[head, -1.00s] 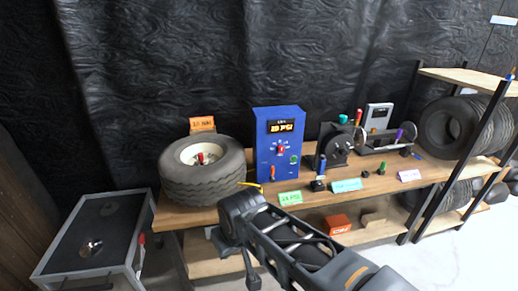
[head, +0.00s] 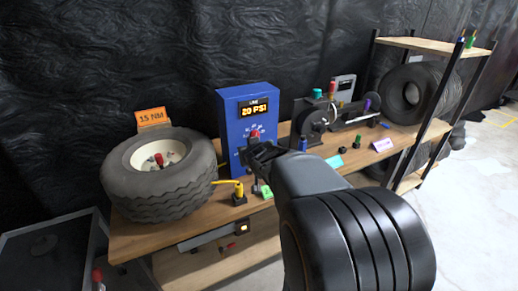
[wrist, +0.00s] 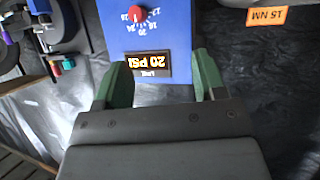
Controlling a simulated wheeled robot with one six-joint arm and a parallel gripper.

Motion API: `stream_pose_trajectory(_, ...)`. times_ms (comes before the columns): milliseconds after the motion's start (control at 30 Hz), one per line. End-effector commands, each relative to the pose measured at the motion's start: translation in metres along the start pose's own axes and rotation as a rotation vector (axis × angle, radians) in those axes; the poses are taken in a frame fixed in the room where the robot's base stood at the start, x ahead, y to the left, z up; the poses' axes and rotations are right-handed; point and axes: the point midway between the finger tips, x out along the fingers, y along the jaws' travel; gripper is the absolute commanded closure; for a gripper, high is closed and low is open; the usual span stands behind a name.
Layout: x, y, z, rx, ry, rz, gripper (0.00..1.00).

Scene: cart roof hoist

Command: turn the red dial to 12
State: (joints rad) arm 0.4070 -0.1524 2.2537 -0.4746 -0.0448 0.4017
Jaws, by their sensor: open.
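The red dial (wrist: 138,14) is on the face of a blue box (wrist: 95,20), with white numbers around it. The wrist view shows the box upside down. Its display (wrist: 147,66) reads 20 PSI. I cannot tell exactly which number the dial points to. In the head view the dial (head: 256,134) shows just above my gripper, and the box (head: 236,97) stands upright on the bench. My gripper (wrist: 160,62) is open and empty, its green fingers apart in front of the box, on the display side of the dial. The box's lower front is partly hidden by my gripper and arm.
A tire (head: 150,205) lies left of the box, with an orange 15 NM sign (head: 152,117) behind it. A yellow-topped fitting (head: 239,190) stands on the bench (head: 160,236) before the box. A black crank device (head: 314,122) stands to the right. A grey cart (head: 50,265) is at lower left.

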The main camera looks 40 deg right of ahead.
Motion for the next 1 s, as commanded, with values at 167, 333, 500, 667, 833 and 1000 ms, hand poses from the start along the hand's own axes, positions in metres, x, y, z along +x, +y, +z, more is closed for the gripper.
stream_pose_trajectory(167, 0.070, 0.055, 0.013, 0.057, 0.250, -0.072, 0.36)
stream_pose_trajectory(333, 0.097, 0.086, 0.027, 0.096, 0.390, -0.204, 0.36)
stream_pose_trajectory(500, 0.105, 0.101, 0.040, 0.125, 0.451, -0.300, 0.36)
stream_pose_trajectory(667, 0.115, 0.102, 0.038, 0.133, 0.471, -0.338, 0.36)
stream_pose_trajectory(833, 0.139, 0.093, 0.025, 0.133, 0.471, -0.342, 0.36)
stream_pose_trajectory(1000, 0.167, 0.083, 0.009, 0.131, 0.472, -0.341, 0.36)
